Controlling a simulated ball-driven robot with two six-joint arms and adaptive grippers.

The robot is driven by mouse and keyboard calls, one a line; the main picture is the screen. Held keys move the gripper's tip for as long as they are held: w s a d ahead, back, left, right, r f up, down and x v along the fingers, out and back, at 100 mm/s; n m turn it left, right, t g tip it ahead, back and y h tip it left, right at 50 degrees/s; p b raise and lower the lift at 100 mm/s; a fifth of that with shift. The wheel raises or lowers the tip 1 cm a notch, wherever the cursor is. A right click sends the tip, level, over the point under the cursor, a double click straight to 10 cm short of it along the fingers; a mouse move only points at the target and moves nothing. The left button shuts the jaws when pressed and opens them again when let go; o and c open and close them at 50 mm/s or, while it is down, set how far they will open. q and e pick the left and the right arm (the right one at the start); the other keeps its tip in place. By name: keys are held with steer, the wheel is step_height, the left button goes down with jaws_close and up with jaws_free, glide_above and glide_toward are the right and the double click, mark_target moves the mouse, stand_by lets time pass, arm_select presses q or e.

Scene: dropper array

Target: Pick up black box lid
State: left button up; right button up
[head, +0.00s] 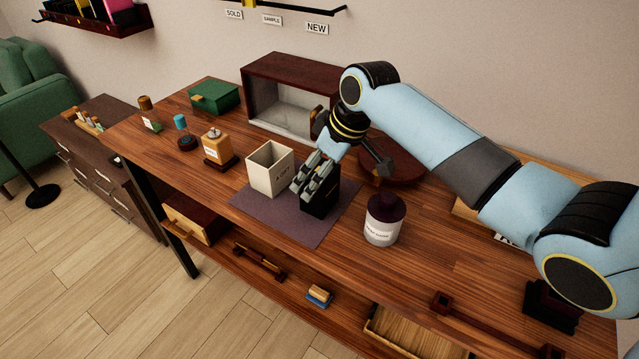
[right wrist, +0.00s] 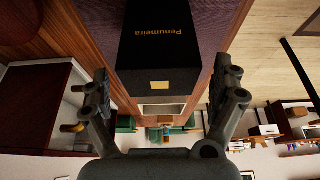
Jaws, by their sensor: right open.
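The black box lid (head: 318,208) stands upright on the purple mat (head: 252,203), just right of the open cream box (head: 268,172). In the right wrist view the black lid (right wrist: 160,40) shows upside-down gold lettering and a small gold patch. My right gripper (head: 314,178) is open at the lid and covers part of its upper left in the head view. In the right wrist view the open fingers (right wrist: 166,88) are on either side of the lid's lower end in the picture; contact cannot be told. My left gripper is not in view.
A white jar with a dark top (head: 384,220) stands right of the mat. A dark red open cabinet (head: 290,66) and a round dark red stand (head: 400,168) are behind.

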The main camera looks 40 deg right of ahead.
steer(key=x, duration=0.3)
steer(key=shift+w+a+f, duration=0.1)
steer(key=shift+w+f, duration=0.05)
steer(key=shift+f, duration=0.1)
steer(key=shift+w+f, duration=0.1)
steer(key=shift+f, duration=0.15)
steer(key=c, duration=0.6)
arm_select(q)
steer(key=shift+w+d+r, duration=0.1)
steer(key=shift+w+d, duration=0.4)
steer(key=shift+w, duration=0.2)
arm_select(e)
steer(key=c, duration=0.4)
